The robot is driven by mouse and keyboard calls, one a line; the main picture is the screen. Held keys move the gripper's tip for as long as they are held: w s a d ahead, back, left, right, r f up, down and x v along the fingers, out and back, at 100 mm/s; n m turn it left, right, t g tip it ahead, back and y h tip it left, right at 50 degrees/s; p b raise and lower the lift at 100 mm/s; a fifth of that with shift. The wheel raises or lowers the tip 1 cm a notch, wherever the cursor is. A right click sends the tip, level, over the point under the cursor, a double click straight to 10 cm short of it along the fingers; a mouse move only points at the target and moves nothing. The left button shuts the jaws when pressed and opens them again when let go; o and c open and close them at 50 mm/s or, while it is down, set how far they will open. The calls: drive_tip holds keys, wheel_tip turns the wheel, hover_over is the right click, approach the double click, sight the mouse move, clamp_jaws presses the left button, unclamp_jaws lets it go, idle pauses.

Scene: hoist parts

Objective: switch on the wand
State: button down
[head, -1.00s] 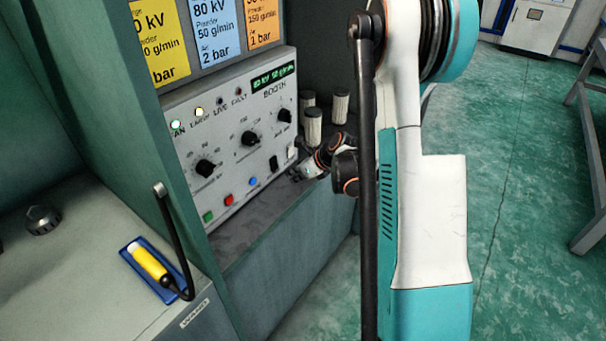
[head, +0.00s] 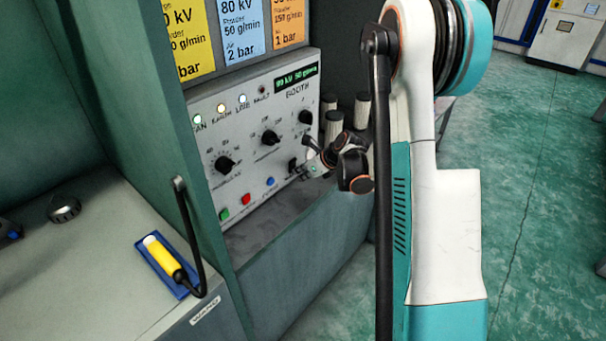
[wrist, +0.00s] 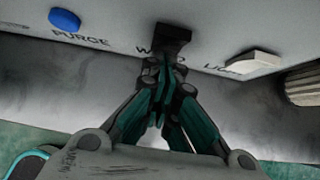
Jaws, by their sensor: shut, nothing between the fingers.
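The black wand switch (wrist: 170,36) sits on the grey booth panel (head: 236,186), its label partly hidden behind my fingers. My gripper (wrist: 164,64) is shut and empty, with its fingertips at the lower edge of this switch, touching it or very close. In the head view the switch (head: 292,166) shows just left of my gripper (head: 304,173). On the panel the fan, earth and live lamp (head: 242,101) are lit, and the fault lamp (head: 262,90) is dark. The yellow wand (head: 164,257) lies in a blue tray (head: 188,291) on the left bench.
A blue purge button (wrist: 64,20) is left of the switch and a white light switch (wrist: 252,63) is right. Red (head: 245,199) and green (head: 224,214) buttons and several knobs are on the panel. Pale cylinders (head: 334,124) stand right of it. Floor at right is open.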

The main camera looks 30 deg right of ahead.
drive_tip(key=shift+r, duration=0.1)
drive_tip(key=shift+r+p, duration=0.45)
drive_tip(key=shift+r, duration=0.35)
drive_tip(key=shift+s+d, duration=0.1)
drive_tip(key=shift+s, duration=0.1)
drive_tip(key=s, duration=0.1)
drive_tip(key=s+d, duration=0.1)
drive_tip(key=s+r, duration=0.1)
drive_tip(key=s, duration=0.1)
drive_tip(key=shift+s+d+r, duration=0.1)
drive_tip(key=shift+d, duration=0.15)
drive_tip(key=p+v, duration=0.3)
drive_tip(key=v, duration=0.6)
